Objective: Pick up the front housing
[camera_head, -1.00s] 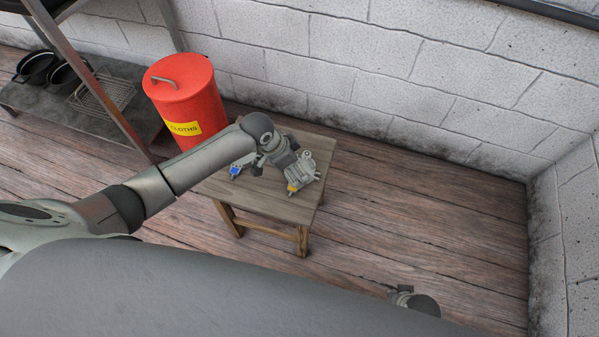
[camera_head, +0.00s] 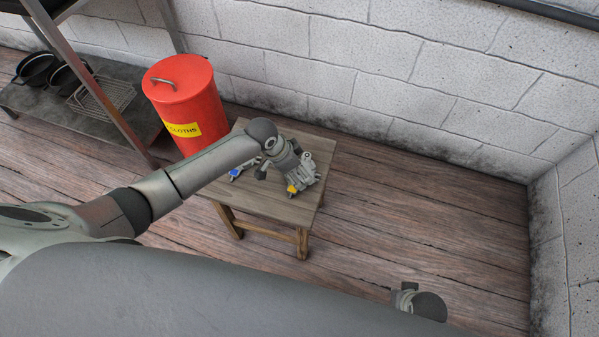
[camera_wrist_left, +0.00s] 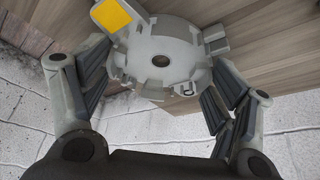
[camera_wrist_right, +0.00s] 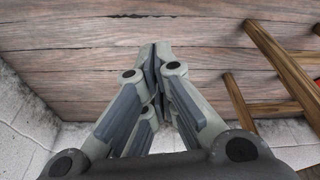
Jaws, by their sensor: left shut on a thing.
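The front housing (camera_head: 307,172) is a light grey metal part with a yellow patch, at the right side of the small wooden table (camera_head: 262,205). My left gripper (camera_head: 292,172) is on it from the left. In the left wrist view the round housing face (camera_wrist_left: 165,58), with its central hole, sits between the fingers, which are shut on it. I cannot tell whether it is clear of the table top. My right gripper (camera_wrist_right: 158,62) shows with its fingertips together and nothing between them.
A small part with blue (camera_head: 236,172) lies on the table, partly behind my left arm. A red cloths bin (camera_head: 187,95) stands behind the table. A metal shelf with pans (camera_head: 75,90) is at the left. Open wooden floor lies to the right, up to the block walls.

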